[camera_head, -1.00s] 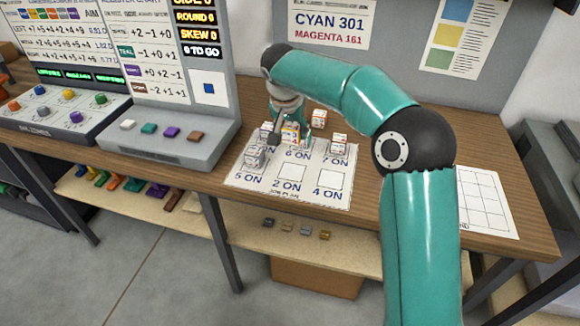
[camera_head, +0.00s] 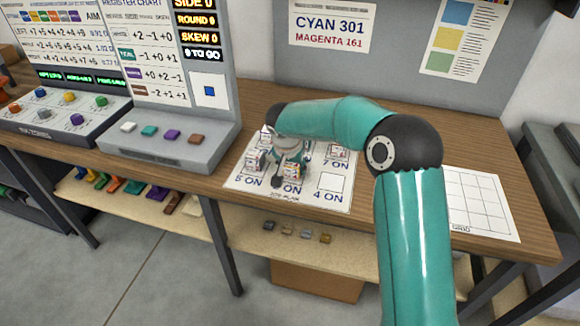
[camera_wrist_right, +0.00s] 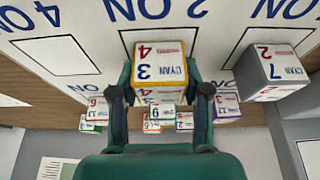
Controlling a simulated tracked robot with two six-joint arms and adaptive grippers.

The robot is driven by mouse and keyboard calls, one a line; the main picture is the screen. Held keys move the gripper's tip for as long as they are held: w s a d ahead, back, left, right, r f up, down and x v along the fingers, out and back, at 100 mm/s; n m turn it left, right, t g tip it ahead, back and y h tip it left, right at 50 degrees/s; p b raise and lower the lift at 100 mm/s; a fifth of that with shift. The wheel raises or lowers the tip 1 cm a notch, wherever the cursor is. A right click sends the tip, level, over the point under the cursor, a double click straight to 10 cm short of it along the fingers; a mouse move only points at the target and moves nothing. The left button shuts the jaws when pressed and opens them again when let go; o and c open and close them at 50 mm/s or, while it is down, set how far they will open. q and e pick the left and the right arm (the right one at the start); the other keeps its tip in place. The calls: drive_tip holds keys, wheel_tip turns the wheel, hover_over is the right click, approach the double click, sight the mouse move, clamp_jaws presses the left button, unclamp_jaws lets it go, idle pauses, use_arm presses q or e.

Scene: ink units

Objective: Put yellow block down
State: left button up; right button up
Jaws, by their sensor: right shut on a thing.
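The yellow block (camera_wrist_right: 158,70) has yellow edges and white printed faces with CYAN, 3 and 4. My right gripper (camera_wrist_right: 160,92) is shut on it, one finger at each side. In the wrist view, the block is at the outlined square beside the "2 ON" label; I cannot tell whether it touches the sheet. In the head view, my right gripper (camera_head: 290,178) points down over the front middle of the white sheet (camera_head: 318,204), and the yellow block (camera_head: 292,170) is partly hidden by it. My left gripper is not in view.
A grey-edged block (camera_wrist_right: 272,70) stands at the "5 ON" square; it also shows in the head view (camera_head: 254,161). The "4 ON" square (camera_head: 333,182) is empty. Several blocks stand farther back, including one near "7 ON" (camera_head: 339,151). A sloped console (camera_head: 165,143) stands left.

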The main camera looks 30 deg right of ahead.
drive_tip(key=o, duration=1.1)
drive_tip(key=shift+o, duration=0.2)
drive_tip(key=v, duration=1.2)
